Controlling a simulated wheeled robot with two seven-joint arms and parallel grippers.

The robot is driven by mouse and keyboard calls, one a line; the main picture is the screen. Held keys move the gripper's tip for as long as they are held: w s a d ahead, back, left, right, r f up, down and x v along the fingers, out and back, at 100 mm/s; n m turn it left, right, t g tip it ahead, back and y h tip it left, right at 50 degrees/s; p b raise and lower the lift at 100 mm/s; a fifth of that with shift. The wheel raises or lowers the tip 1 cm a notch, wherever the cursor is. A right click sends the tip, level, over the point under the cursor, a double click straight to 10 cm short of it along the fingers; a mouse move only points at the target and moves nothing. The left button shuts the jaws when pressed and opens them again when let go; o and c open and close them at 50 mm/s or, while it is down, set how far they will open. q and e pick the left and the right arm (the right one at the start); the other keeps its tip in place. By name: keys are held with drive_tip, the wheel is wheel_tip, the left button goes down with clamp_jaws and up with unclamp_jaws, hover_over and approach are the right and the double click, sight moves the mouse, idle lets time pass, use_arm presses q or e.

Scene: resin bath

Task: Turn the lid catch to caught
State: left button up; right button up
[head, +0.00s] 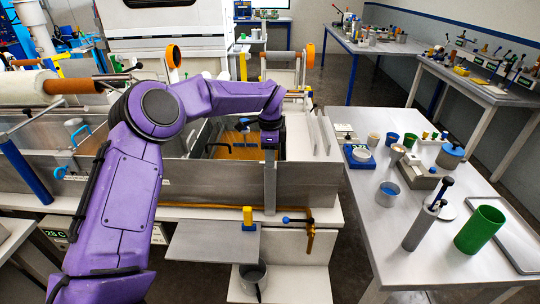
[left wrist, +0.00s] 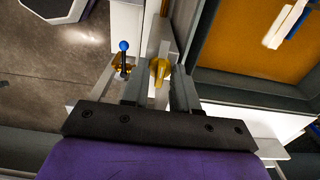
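My left gripper (head: 270,146) points down at the near rim of the resin bath (head: 225,183), above an upright grey metal strap (head: 270,190) on its front. In the left wrist view a gold-yellow handle, which looks like the lid catch (left wrist: 159,72), lies between the two grey fingers (left wrist: 160,82). The fingers stand apart on either side of it; I cannot tell whether they touch it. In the head view my gripper hides the catch. My right gripper is not in view.
A blue-knobbed valve lever (head: 287,219) and a yellow fitting (head: 247,217) sit low on the bath's front. Amber resin (left wrist: 245,35) shows inside the bath. A white table (head: 425,255) with a green cup (head: 480,230) and several small items stands at the right.

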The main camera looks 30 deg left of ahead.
use_arm(q)
clamp_jaws()
drive_tip(key=shift+m, duration=0.3)
drive_tip(key=m+b, duration=0.1)
drive_tip(key=m, duration=0.1)
drive_tip(key=shift+f+m, duration=0.1)
drive_tip(key=shift+m, duration=0.2)
drive_tip(key=m+b, duration=0.1)
drive_tip(key=m, duration=0.2)
drive_tip(key=shift+m, duration=0.3)
drive_tip(key=m, duration=0.4)
drive_tip(key=shift+m, duration=0.3)
drive_tip(key=m+p, duration=0.1)
drive_tip(key=m, duration=0.4)
